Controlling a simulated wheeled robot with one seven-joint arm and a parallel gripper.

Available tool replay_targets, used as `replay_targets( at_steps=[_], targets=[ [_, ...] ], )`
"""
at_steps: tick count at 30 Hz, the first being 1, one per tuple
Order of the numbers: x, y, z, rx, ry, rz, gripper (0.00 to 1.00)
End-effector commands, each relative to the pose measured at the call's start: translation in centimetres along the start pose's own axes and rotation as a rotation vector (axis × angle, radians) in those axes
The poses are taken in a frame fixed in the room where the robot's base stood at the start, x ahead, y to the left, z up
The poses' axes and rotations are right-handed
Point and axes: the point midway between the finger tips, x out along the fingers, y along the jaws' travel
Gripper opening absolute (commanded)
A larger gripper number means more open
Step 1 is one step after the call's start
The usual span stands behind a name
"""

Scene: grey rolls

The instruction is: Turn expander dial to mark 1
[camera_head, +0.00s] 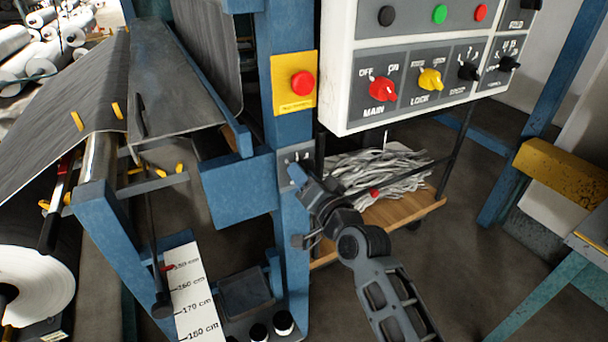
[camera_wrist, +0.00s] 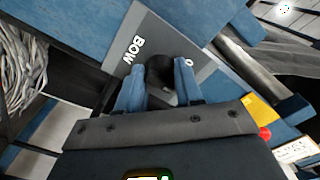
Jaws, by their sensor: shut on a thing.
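A grey dial plate (camera_wrist: 138,50) with the white word BOW and another label mostly hidden fills the middle of the wrist view. A black knob (camera_wrist: 160,70) stands on it. My gripper (camera_wrist: 158,82) has its two blue fingers closed on either side of this knob. The dial's pointer and mark numbers are hidden by the fingers, so its setting cannot be read. In the head view the plate (camera_head: 296,155) is on the blue post, and my gripper (camera_head: 298,174) reaches it from the lower right, covering the knob.
A control panel (camera_head: 420,60) with several buttons and knobs hangs above right. A red emergency button (camera_head: 302,83) on a yellow plate is above the dial. A cart (camera_head: 400,212) with shredded strips stands behind my arm. A centimetre scale (camera_head: 190,290) is lower left.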

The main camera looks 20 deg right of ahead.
Motion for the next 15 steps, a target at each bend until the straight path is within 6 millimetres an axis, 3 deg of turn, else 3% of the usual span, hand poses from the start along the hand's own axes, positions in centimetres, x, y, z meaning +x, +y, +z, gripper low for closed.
replay_targets(
  at_steps=[13, 14, 15],
  targets=[
    [-0.04, 0.22, -0.06, 0.01, 0.002, 0.003, 0.05],
    [-0.05, 0.23, -0.06, 0.01, 0.002, 0.003, 0.37],
    [-0.05, 0.23, -0.05, 0.01, 0.002, 0.003, 0.41]
  ],
)
